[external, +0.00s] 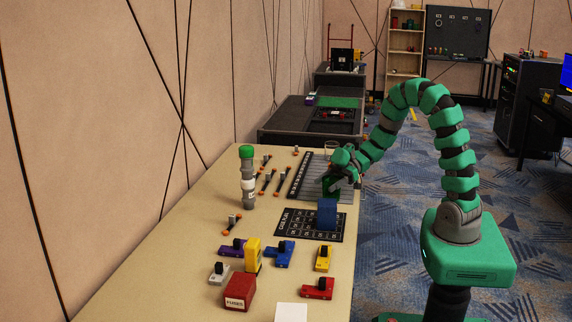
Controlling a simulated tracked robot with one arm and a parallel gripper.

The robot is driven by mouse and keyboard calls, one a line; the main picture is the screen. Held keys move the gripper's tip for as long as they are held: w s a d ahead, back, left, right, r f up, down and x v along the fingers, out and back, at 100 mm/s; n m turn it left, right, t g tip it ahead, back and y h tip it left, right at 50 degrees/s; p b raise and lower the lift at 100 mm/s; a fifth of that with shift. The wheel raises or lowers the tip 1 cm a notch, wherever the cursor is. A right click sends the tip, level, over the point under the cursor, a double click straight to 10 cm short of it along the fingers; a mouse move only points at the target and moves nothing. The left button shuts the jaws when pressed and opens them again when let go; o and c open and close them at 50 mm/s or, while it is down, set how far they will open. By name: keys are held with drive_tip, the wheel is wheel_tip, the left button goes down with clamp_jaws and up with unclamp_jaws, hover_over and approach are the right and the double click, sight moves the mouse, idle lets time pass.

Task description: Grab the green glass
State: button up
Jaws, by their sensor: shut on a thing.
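The green glass (328,187) is a small dark green vessel near the right edge of the table (170,260), behind a blue block. My gripper (338,180) reaches down to it from the right and is shut on it. The fingers and wrist hide part of the glass. I cannot tell whether the glass touches the table surface or is lifted a little.
The blue block (327,213) stands on a black gridded mat (290,223) just in front of the glass. A clear glass (330,148) stands behind my gripper. A tall green-capped bottle (248,178) is at left. Several coloured blocks and a red fuses box (239,291) fill the front.

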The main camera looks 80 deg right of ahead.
drive_tip(key=s+a+r+b, duration=0.1)
drive_tip(key=s+a+b, duration=0.1)
drive_tip(key=s+b, duration=0.9)
drive_tip(key=shift+s+a+r, duration=0.15)
drive_tip(key=shift+s+a, duration=0.05)
drive_tip(key=shift+s, duration=1.05)
